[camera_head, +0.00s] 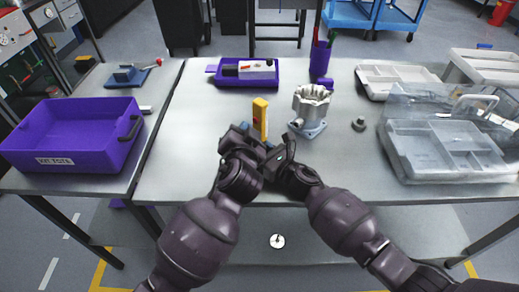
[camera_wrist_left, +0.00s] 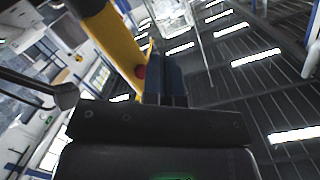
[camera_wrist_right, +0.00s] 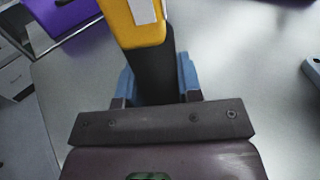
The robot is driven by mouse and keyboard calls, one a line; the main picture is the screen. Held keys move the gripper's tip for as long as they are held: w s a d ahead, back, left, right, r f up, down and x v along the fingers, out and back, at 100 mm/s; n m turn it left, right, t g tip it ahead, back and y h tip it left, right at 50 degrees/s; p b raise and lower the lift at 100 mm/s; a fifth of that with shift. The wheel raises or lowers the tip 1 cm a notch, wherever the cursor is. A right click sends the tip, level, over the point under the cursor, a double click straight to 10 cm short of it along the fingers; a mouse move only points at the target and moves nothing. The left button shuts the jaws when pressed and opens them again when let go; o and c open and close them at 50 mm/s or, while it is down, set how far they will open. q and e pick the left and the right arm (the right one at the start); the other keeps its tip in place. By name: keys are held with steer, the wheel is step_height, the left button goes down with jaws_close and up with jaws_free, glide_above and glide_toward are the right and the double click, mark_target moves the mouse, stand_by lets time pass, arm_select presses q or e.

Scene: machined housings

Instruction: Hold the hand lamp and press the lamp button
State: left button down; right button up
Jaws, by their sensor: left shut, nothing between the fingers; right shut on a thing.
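The yellow hand lamp (camera_head: 260,112) stands upright above the front middle of the table. My right gripper (camera_wrist_right: 156,82) is shut on the lamp's black lower part, with blue fingers on either side. The lamp's yellow upper part (camera_wrist_right: 134,24) has a pale patch in the right wrist view. My left gripper (camera_head: 244,128) is close beside the lamp, shut and empty. In the left wrist view, its closed blue fingers (camera_wrist_left: 166,72) are right next to the red lamp button (camera_wrist_left: 140,71) on the yellow body. I cannot tell whether they touch it.
A grey machined housing (camera_head: 311,105) stands just right of the lamp. A small grey part (camera_head: 358,125) lies farther right, near a clear lidded case (camera_head: 440,176). A purple tray (camera_head: 231,82) is behind, and a purple tote (camera_head: 118,150) is at left.

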arm_select(q)
steer(key=s+a, duration=0.4)
steer(key=shift+s+a, duration=0.15)
stand_by(0.6)
arm_select(e)
steer(key=o, duration=1.1)
steer(key=shift+s+d, duration=0.1)
